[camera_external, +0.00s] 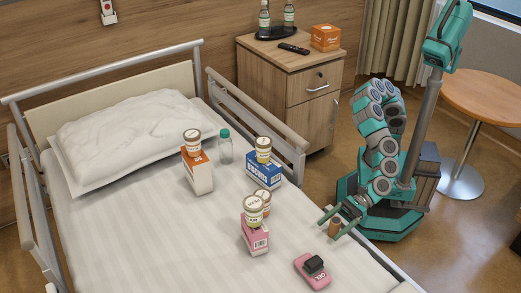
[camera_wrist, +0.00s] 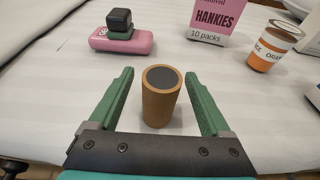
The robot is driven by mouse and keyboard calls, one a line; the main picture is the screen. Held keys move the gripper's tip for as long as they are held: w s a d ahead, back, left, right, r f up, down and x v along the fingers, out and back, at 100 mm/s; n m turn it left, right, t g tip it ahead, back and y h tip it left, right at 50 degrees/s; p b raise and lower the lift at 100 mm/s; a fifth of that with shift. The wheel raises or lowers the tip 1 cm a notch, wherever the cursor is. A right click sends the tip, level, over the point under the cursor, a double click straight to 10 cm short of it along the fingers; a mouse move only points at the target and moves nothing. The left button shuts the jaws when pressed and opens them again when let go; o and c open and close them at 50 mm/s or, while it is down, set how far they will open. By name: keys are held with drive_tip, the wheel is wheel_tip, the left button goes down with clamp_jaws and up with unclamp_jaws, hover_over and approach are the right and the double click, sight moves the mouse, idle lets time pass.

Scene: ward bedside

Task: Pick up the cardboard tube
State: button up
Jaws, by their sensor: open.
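The cardboard tube (camera_wrist: 160,100) is a short brown cylinder with a dark top, standing upright on the white bed sheet in the wrist view. My gripper (camera_wrist: 160,88) is open, with one green finger on each side of the tube and a gap to each finger. In the external view the tube (camera_external: 333,229) shows small and partly hidden at my gripper (camera_external: 333,224), near the bed's right edge.
Farther up the bed are a blue box (camera_external: 263,170), a white-orange box (camera_external: 197,172) and a bottle (camera_external: 225,146). A bed rail (camera_external: 258,120) stands right.

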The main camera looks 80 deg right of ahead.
drive_tip(key=shift+x, duration=0.9)
drive_tip(key=shift+w+r, duration=0.1)
clamp_jaws()
drive_tip(key=shift+r, duration=0.15)
